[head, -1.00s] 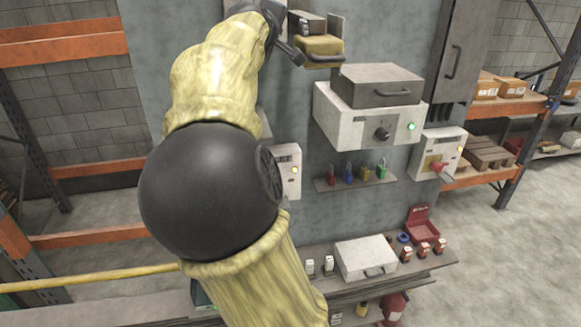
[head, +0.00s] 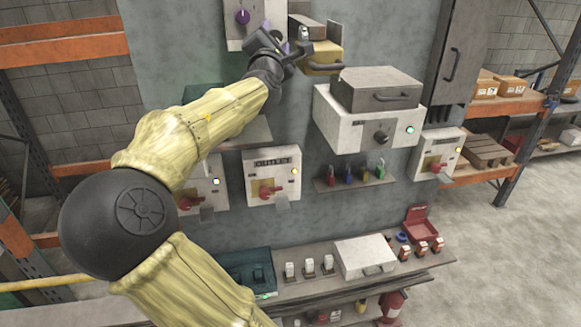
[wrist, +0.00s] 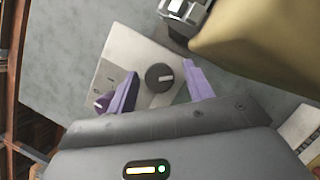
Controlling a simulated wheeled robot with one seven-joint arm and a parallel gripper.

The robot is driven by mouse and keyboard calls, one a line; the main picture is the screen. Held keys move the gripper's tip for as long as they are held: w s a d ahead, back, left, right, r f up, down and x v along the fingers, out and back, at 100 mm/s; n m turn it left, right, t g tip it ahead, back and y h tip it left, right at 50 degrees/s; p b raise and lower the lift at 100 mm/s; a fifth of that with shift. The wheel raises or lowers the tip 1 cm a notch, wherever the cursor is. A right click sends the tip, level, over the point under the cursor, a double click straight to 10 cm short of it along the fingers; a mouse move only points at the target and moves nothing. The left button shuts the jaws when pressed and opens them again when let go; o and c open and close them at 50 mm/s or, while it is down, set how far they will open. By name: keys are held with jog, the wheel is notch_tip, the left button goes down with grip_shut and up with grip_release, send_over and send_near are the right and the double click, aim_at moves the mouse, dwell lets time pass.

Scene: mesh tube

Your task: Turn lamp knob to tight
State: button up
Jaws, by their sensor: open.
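A pale panel (wrist: 125,58) on the grey wall carries a dark round knob (wrist: 159,77) with a white pointer line and a purple knob (wrist: 103,103). No readable label tells which is the lamp knob. In the head view the panel (head: 234,36) is at the top, with the purple knob (head: 242,16) on its left; the dark knob is not clearly seen there. My gripper (wrist: 160,69) is open, its purple fingers on either side of the dark knob in the picture. I cannot tell if they touch it. In the head view my gripper (head: 280,42) is in front of the panel.
A yellowish box (wrist: 265,40) sticks out close to the right of my gripper. A white unit (head: 365,125) with a dark knob and green light is lower right. A shelf (head: 350,285) runs along the bottom.

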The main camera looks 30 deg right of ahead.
jog(key=s+a+f+n+b, duration=0.1)
jog(key=s+a+f+b, duration=0.3)
jog(key=s, duration=0.3)
jog(key=s+a+f+b, duration=0.1)
jog(key=s+a+b, duration=0.4)
jog(key=s, duration=0.2)
jog(key=w+d+f+m+g+b, duration=0.1)
jog(key=d+f+m, duration=0.1)
jog(key=f, duration=0.6)
jog(key=w+d+f+m+g+y+b, duration=0.1)
jog(key=w+d+f+m+g, duration=0.1)
jog(key=f, duration=0.6)
jog(key=w+d+f+m+g+b, duration=0.1)
jog(key=d+f, duration=0.3)
jog(key=f, duration=0.4)
jog(key=shift+w+f+m+g+y+b, duration=0.3)
jog(key=shift+w+m+g+y+b, duration=0.1)
jog(key=shift+g+b, duration=0.25)
